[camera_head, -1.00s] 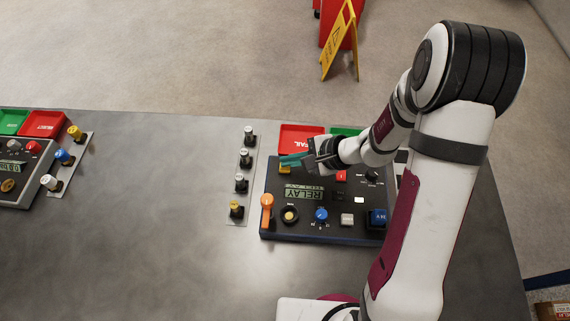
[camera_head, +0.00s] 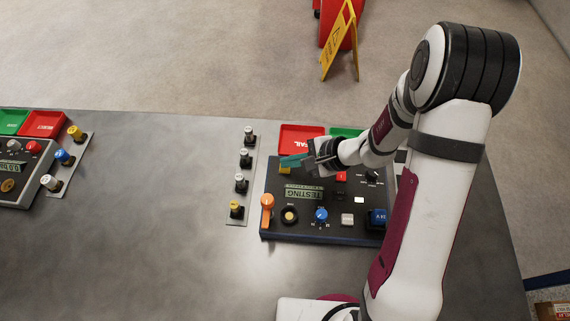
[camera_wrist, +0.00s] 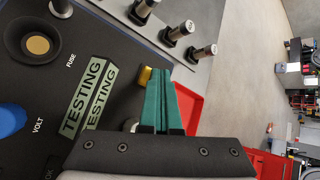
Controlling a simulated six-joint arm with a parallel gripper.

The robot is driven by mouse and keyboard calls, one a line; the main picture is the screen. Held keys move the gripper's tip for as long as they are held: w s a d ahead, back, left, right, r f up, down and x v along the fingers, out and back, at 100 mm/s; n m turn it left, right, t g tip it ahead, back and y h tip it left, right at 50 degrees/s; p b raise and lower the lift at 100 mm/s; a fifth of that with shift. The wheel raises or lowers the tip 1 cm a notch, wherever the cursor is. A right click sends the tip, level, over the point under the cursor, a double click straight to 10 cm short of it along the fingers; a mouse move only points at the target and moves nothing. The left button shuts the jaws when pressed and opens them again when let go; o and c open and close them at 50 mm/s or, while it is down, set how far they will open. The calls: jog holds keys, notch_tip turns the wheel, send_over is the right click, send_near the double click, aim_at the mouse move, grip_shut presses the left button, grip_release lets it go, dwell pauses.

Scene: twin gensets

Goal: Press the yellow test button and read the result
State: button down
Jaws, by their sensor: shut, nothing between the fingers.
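The test panel (camera_head: 338,232) is a dark box on the grey table, partly covered by my arm. Its yellow button (camera_head: 285,170) is at the back left corner and also shows in the wrist view (camera_wrist: 144,75), partly hidden by the fingers. My gripper (camera_head: 284,161) is shut and empty, its teal fingertips (camera_wrist: 158,72) right at the yellow button. I cannot tell whether they still touch it. The panel's display (camera_head: 303,194) reads "TESTING", upside down in the head view. In the wrist view the display (camera_wrist: 84,98) shows the same word, doubled.
An orange lever (camera_head: 267,202), a blue knob (camera_head: 321,215) and a blue button (camera_head: 379,217) are on the panel. A red FAIL tray (camera_head: 301,135) and a green tray (camera_head: 346,132) lie behind it. A strip of plugs (camera_head: 240,184) is to the left. The table's middle is clear.

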aim_at(290, 168)
jog(key=shift+r, duration=0.8)
jog(key=shift+r, duration=0.1)
jog(key=shift+r, duration=2.4)
jog(key=s+d+r+n+g+h, duration=0.1)
jog(key=s+r+n+g, duration=0.15)
jog(key=s+r, duration=0.35)
jog(key=s+d+r+n+g+h, duration=0.1)
jog(key=s+r+n+h, duration=0.15)
jog(key=s, duration=0.65)
jog(key=s+d+r+n+h, duration=0.1)
jog(key=s+d+n+h, duration=0.1)
jog(key=s+d, duration=0.5)
jog(key=shift+s+h, duration=0.55)
jog(key=shift+h, duration=0.2)
jog(key=shift+w+t, duration=0.1)
jog(key=shift+t, duration=0.15)
